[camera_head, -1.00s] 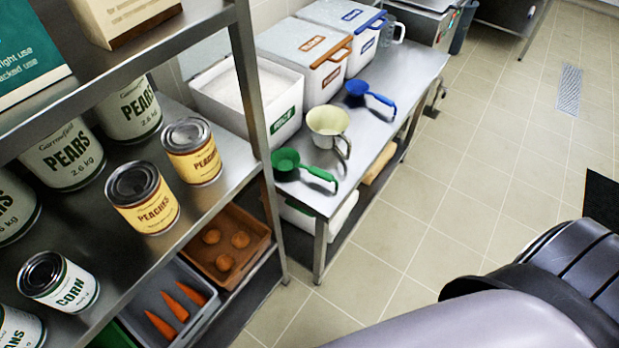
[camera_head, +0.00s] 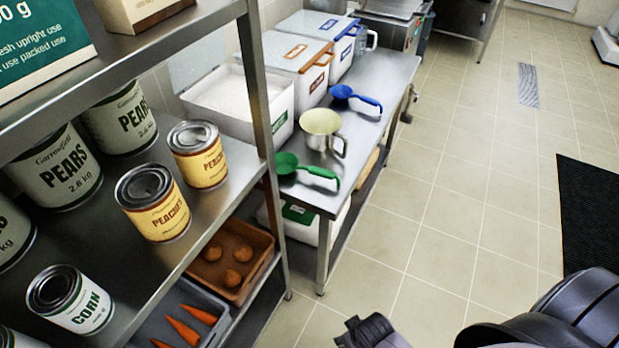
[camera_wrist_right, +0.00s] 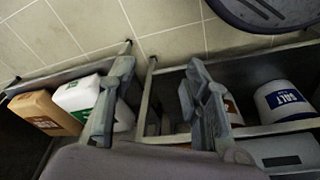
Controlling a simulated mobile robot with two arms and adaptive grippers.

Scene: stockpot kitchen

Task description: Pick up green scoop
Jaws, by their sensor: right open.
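The green scoop (camera_head: 296,168) lies on the near end of the steel table (camera_head: 368,113), close to the shelf upright. Its round bowl is on the left and its handle points right toward the table's front edge. Nothing holds it. My right gripper (camera_wrist_right: 155,95) shows in the right wrist view with its two fingers spread wide and nothing between them. The green scoop does not show in that view. In the head view, dark parts of my arm are at the bottom right, over the floor, apart from the scoop. My left gripper is not in view.
A cream jug (camera_head: 321,130) stands just behind the scoop, with a blue scoop (camera_head: 355,97) farther back. A white bin (camera_head: 283,105) is beside them. The shelf upright (camera_head: 258,90) and cans flank the left.

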